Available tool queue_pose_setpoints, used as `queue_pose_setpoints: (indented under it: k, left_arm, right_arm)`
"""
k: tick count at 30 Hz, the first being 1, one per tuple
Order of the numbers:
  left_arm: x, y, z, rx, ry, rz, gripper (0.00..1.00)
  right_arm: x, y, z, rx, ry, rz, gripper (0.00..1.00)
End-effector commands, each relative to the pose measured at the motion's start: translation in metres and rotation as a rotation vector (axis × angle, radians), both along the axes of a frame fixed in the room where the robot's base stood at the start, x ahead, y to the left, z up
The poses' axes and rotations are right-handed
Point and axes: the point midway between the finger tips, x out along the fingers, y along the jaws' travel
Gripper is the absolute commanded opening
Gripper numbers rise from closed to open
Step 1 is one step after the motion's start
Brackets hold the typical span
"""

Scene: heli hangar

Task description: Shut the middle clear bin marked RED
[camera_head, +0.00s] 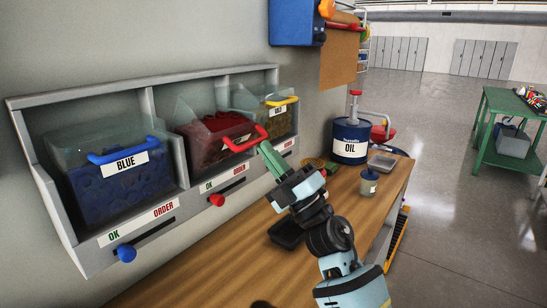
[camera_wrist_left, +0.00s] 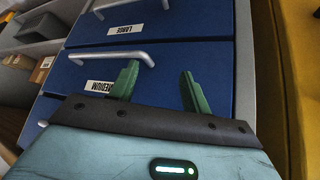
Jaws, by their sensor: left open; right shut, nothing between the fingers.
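The middle clear bin (camera_head: 203,152) holds red pieces and has a red handle (camera_head: 244,139) on its front. It appears tipped outward from the grey rack (camera_head: 150,105); how far is hard to tell. Its label is mostly hidden under the handle. My right gripper (camera_head: 267,156) is shut and empty, its green fingertips just right of and slightly below the red handle. I cannot tell whether they touch it. My left gripper (camera_wrist_left: 157,88) is open and empty in the left wrist view, in front of blue drawers (camera_wrist_left: 185,62) with upside-down labels.
The BLUE bin (camera_head: 110,180) is at left, the yellow-handled bin (camera_head: 278,115) at right. Blue (camera_head: 126,253) and red (camera_head: 216,199) slider knobs sit below. The wooden bench (camera_head: 200,270) holds an OIL drum (camera_head: 350,140) and a small jar (camera_head: 368,182).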

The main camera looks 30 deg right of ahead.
Motion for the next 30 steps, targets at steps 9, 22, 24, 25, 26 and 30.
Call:
queue_pose_setpoints:
  k: [9,22,24,25,26,30]
  left_arm:
    - [0.002,0.001,0.003,0.001,-0.004,-0.001,0.48]
    - [0.02,0.002,0.029,0.003,-0.055,-0.002,0.48]
    - [0.022,0.002,0.032,0.004,-0.059,-0.001,0.48]
    - [0.023,0.002,0.033,0.004,-0.061,-0.002,0.48]
    - [0.023,0.003,0.033,0.004,-0.062,-0.002,0.48]
    - [0.024,0.003,0.036,0.006,-0.065,-0.003,0.48]
  right_arm:
    - [0.001,0.001,0.004,0.0,-0.001,0.001,0.0]
    - [0.016,0.006,0.037,-0.001,-0.007,0.001,0.0]
    - [0.02,0.008,0.041,0.0,-0.005,0.001,0.0]
    - [0.022,0.008,0.043,0.0,-0.005,0.001,0.0]
    - [0.024,0.009,0.044,0.0,-0.005,0.001,0.0]
    - [0.032,0.011,0.051,-0.001,-0.004,0.001,0.0]
